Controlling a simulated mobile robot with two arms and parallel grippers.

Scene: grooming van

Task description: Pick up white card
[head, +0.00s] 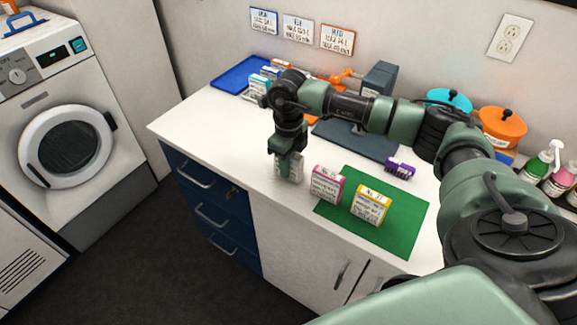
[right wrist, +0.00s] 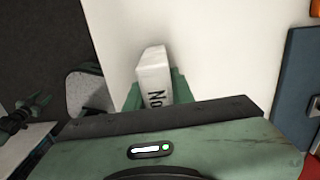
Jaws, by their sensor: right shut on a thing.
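The white card (head: 289,167) is a small upright block with dark print, on or just above the white counter, left of the green mat. My right gripper (head: 289,169) comes down over it from above and is shut on it. In the right wrist view the card (right wrist: 153,75) shows its white top and the letters "No" between the green fingers (right wrist: 153,92). Its lower part is hidden there. I cannot tell whether it touches the counter. My left gripper is not in view.
A pink card (head: 327,184) and a yellow card (head: 371,206) stand at the green mat (head: 408,222). A blue tray (head: 240,75) and more cards are at the back left. The counter's front left (head: 215,127) is clear.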

